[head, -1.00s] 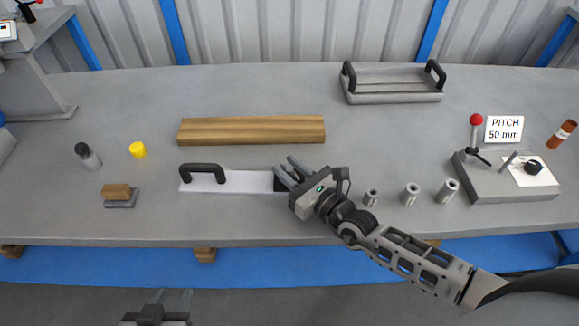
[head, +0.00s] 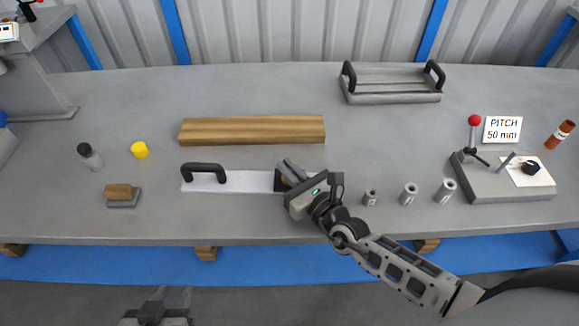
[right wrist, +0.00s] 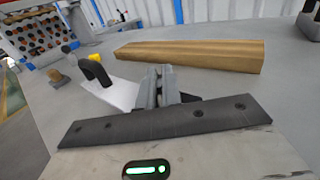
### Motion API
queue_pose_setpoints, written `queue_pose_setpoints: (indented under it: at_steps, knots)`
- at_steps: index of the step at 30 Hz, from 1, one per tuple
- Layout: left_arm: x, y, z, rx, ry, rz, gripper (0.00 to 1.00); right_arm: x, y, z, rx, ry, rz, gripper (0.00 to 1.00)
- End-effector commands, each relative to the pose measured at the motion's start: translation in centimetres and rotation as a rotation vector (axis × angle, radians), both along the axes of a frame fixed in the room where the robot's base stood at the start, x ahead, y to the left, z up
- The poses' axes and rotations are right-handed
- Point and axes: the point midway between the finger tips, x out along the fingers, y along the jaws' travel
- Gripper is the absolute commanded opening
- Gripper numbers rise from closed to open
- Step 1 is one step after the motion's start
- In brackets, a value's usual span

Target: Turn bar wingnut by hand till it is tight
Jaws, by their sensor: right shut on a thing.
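A flat white bar (head: 240,182) with a black arched handle (head: 204,168) lies on the bench. At its right end is a dark piece (head: 279,184), partly covered by my right gripper. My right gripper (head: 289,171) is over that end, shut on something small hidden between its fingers. In the right wrist view its fingers (right wrist: 160,85) are close together, with the white bar (right wrist: 118,92) behind them to the left. I cannot make out a wingnut's shape. My left gripper (head: 173,294) is at the bottom edge, in front of the bench, its fingers apart and empty.
A wooden beam (head: 252,130) lies just behind the bar. A fixture (head: 505,182) with a red-knobbed lever is further right. A wooden-topped block (head: 121,194) and yellow cap (head: 140,150) are left. A handled tray (head: 392,92) stands behind.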

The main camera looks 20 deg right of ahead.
Motion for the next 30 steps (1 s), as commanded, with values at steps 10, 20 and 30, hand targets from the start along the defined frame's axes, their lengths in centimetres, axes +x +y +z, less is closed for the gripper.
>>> queue_pose_setpoints:
  at_steps: [10, 20, 30]
  knots:
    - [-0.1, 0.1, -0.3, 0.003, 0.008, 0.000, 0.36, 0.1, -0.1, 0.1, 0.000, -0.002, 0.000, 0.28]
    - [-0.2, 0.1, -0.5, 0.005, 0.009, -0.001, 0.36, -2.0, -0.7, -0.2, 0.000, 0.001, 0.001, 0.28]
    - [-0.1, 0.0, -1.1, 0.001, 0.007, -0.005, 0.36, -9.7, -3.2, -0.3, -0.003, 0.003, 0.003, 0.28]
